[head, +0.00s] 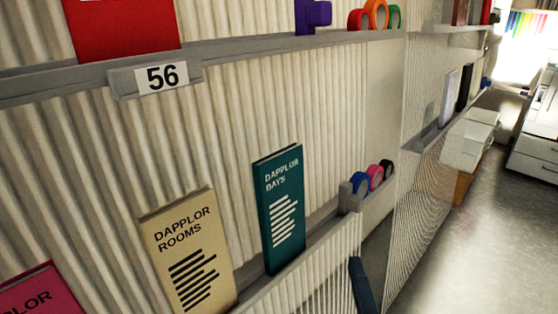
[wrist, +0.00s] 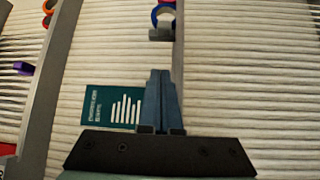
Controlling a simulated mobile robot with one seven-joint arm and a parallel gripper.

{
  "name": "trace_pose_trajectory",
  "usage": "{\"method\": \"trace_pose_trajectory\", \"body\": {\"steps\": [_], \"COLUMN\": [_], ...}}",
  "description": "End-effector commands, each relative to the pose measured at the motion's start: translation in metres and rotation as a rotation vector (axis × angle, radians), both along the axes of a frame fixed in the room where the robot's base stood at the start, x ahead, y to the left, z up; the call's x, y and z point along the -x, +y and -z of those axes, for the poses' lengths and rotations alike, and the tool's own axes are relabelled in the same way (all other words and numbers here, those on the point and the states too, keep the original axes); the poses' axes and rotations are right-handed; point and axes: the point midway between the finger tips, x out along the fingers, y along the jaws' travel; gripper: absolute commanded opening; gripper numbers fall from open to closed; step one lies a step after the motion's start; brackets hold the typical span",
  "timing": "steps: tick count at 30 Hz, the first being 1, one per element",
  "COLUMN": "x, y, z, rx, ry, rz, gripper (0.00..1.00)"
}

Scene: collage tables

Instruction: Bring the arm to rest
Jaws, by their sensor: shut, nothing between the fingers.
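My gripper (wrist: 161,72) shows in the wrist view with its two blue-grey fingers together and nothing between them. The fingertips point up the picture, toward a ledge with tape rolls. In the head view, a dark blue piece that looks like my gripper (head: 361,286) shows at the bottom edge, in front of the lower ledge. It is right of and below the teal booklet (head: 281,210). The rest of my arm is out of view.
A ribbed wall carries an upper ledge (head: 40,84) labelled 56 and a lower ledge (head: 315,245). A tan booklet (head: 188,250) and a pink one (head: 35,292) stand left of the teal one. Tape rolls (head: 375,177) sit further right. Open floor (head: 475,240) lies at the right.

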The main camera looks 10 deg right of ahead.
Motion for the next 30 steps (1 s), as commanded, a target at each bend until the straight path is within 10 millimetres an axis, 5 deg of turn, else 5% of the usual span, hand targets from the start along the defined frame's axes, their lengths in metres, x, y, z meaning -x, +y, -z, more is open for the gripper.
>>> {"method": "trace_pose_trajectory", "body": {"steps": [5,14,20,27,30], "x": [-0.016,-0.03,-0.011,0.043,0.049], "y": [0.017,0.073,0.113,0.153,0.155], "z": [-0.046,-0.182,-0.271,-0.368,-0.415], "rx": [-0.128,-0.588,-0.934,-1.368,-1.433], "ry": [-0.099,-0.387,-0.563,-0.725,-0.736], "rz": [-0.031,-0.19,-0.375,-0.696,-0.735], "gripper": [0.0,0.0,0.0,0.0,0.0]}}
